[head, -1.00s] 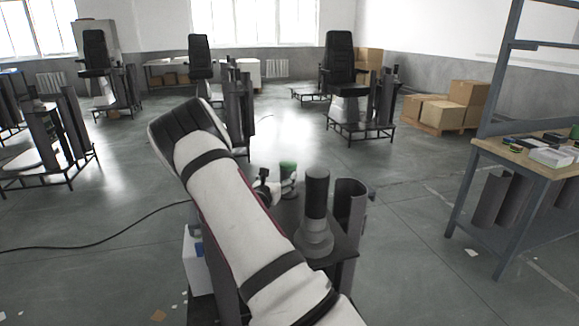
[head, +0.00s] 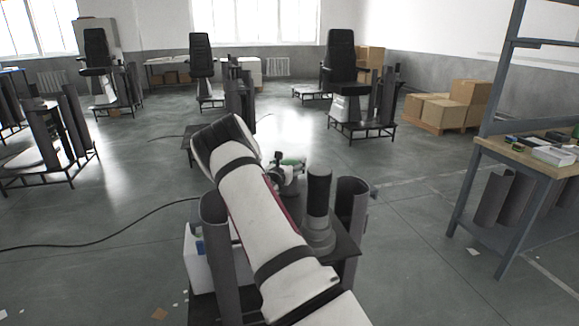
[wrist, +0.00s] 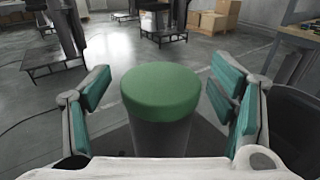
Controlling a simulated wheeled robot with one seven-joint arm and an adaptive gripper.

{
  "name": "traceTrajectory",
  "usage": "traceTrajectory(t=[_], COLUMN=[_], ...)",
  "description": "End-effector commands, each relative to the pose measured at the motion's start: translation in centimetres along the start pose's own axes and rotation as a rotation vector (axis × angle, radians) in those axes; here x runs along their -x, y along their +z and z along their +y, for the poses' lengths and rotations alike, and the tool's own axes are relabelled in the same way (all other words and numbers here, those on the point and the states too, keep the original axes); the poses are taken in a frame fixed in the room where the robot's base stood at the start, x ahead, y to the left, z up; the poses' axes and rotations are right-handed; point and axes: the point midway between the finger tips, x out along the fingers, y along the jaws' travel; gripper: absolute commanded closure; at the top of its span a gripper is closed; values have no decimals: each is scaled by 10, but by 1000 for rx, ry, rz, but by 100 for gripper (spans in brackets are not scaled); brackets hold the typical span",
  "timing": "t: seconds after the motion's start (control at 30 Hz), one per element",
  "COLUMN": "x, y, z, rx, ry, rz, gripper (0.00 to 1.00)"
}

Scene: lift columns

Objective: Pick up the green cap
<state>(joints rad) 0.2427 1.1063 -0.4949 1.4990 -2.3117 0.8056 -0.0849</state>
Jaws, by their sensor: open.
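The green cap (wrist: 160,90) is a round disc on top of a grey cylinder (wrist: 161,137), centred in the wrist view. My gripper (wrist: 161,100) is open, with one teal-padded finger to the left of the cap and one to the right. Gaps show between both pads and the cap, and nothing is held. In the head view a small patch of green (head: 292,162) shows beside my gripper, behind my arm. My arm hides most of that spot there.
A dark upright cylinder (head: 319,190) on a round base and a curved grey panel (head: 351,205) stand right of my arm. A workbench (head: 520,155) with small items is at the right. Cardboard boxes (head: 465,100) and chairs stand farther back. Open floor lies between.

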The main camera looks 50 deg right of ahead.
Motion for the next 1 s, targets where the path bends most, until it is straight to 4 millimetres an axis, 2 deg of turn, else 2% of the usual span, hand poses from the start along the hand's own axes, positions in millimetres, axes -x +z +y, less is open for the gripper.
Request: traceTrajectory(t=[0.13,0.37,0.77,1.0], x=[0,0,0,1], y=[0,0,3,26], z=[0,0,0,0], rx=[0,0,0,-2], ry=[0,0,0,0], rz=[0,0,-1,-3], gripper=[22,74,75,75])
